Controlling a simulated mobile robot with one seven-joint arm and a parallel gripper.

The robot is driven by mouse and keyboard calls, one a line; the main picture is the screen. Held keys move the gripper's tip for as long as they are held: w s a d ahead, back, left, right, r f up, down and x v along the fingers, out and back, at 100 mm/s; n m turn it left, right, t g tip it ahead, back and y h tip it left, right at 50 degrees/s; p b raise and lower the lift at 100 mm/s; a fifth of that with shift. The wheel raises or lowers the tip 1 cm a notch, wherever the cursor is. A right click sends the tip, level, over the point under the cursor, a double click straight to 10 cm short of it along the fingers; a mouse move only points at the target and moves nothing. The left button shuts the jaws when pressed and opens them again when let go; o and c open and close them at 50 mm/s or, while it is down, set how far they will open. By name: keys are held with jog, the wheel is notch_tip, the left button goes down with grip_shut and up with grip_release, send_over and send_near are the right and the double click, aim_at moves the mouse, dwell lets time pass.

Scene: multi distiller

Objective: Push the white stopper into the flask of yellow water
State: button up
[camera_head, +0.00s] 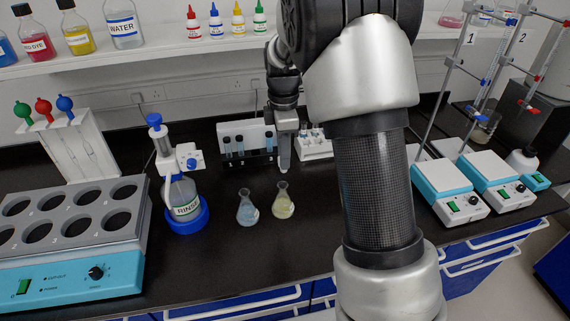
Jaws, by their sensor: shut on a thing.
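The flask of yellow water (283,206) stands upright on the black bench. A flask of pale blue water (247,211) stands just left of it. My gripper (285,166) points down just above and behind the neck of the yellow flask. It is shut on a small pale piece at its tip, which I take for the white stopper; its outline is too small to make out. I cannot tell whether the piece touches the flask mouth.
A rinse bottle in a blue holder (187,212) stands to the left. Behind my gripper are a vial rack (240,143) and a white rack (316,147). A heating block (68,262) is at front left; hot plates (450,190) are at right. The bench before the flasks is clear.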

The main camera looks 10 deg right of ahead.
jog(key=shift+w+a, duration=0.2)
jog(key=shift+f+b, duration=1.95)
jog(key=shift+f, duration=0.65)
jog(key=shift+f+b, duration=0.8)
jog(key=shift+f, duration=0.55)
jog(key=o, duration=1.1)
notch_tip(320, 180, up, 18)
jog(key=p, duration=0.1)
jog(key=shift+f, duration=0.25)
jog(key=shift+s+p, duration=0.1)
jog(key=shift+p, duration=0.2)
